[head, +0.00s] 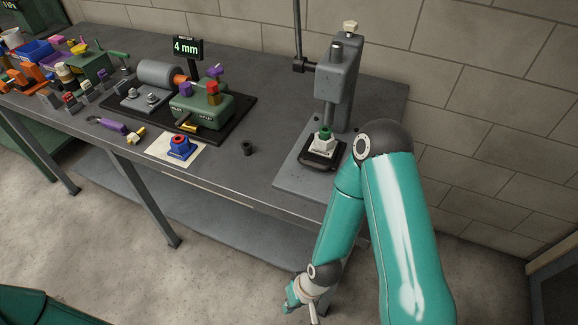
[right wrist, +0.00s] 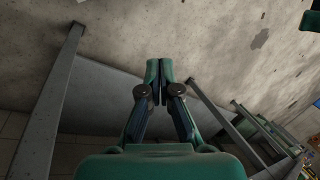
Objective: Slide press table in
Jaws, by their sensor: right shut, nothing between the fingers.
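The grey arbor press (head: 340,85) stands at the right end of the workbench on a flat grey base plate. Its dark press table (head: 310,167) lies on that base, in front of the column. A white block (head: 323,149) with a green ring-like part (head: 325,132) on top sits on the table. I cannot tell how far the table is slid in. My right gripper (head: 292,297) hangs low in front of the bench, below the bench top and well away from the press. In the right wrist view its fingers (right wrist: 160,82) are together and empty. My left gripper is out of view.
A fixture with a "4 mm" display (head: 188,49) and several coloured parts fill the left. A wall is behind; bench legs (right wrist: 50,95) and lower shelf are near my right gripper.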

